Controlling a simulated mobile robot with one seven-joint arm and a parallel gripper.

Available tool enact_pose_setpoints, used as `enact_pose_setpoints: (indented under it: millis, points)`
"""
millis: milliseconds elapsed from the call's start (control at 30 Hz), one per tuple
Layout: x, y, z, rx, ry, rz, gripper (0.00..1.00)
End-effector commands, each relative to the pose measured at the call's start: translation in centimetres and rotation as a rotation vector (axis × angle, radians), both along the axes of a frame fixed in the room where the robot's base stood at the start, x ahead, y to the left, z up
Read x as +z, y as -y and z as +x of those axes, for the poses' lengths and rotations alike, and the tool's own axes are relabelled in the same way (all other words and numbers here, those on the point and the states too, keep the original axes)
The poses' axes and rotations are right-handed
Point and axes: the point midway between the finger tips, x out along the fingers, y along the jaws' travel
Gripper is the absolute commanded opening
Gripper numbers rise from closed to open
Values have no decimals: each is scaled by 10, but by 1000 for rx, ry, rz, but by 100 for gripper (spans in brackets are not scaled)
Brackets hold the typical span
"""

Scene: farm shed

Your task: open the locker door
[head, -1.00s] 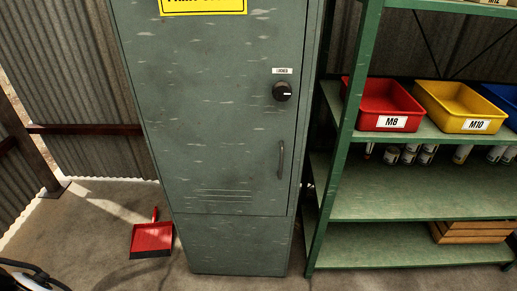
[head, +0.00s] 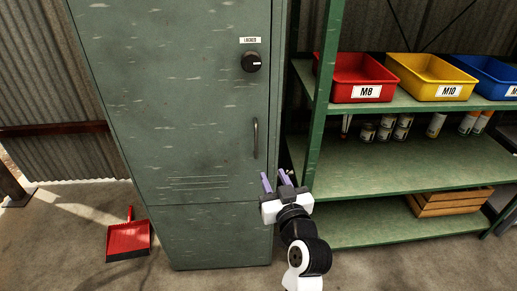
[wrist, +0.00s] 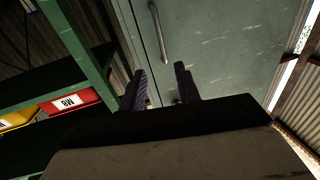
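The green locker door (head: 180,100) is shut, with worn pale scratches. A dark vertical bar handle (head: 255,138) sits on its right side, below a round black knob (head: 251,62) under a small white label. My gripper (head: 275,180) is below the handle and a little to its right, in front of the door's lower right edge. Its two purple fingers are apart with nothing between them. In the wrist view the handle (wrist: 158,32) shows beyond the fingertips (wrist: 160,70), apart from them.
A green shelf unit (head: 420,168) stands close on the right, with red (head: 358,78), yellow (head: 430,78) and blue (head: 490,75) bins. A wooden crate (head: 450,201) is on its low shelf. A red dustpan (head: 128,238) lies on the floor at left.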

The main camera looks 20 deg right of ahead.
Motion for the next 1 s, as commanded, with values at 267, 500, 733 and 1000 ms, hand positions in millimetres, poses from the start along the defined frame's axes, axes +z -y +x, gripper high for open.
enact_pose_setpoints:
  millis: [267, 500, 733, 1000]
  points:
    - [5, -1, 49, 5, 6, 2, 33]
    - [4, 1, 99, 4, 5, 2, 33]
    - [3, 2, 128, 2, 5, 1, 33]
    - [2, 2, 135, 1, 6, -1, 33]
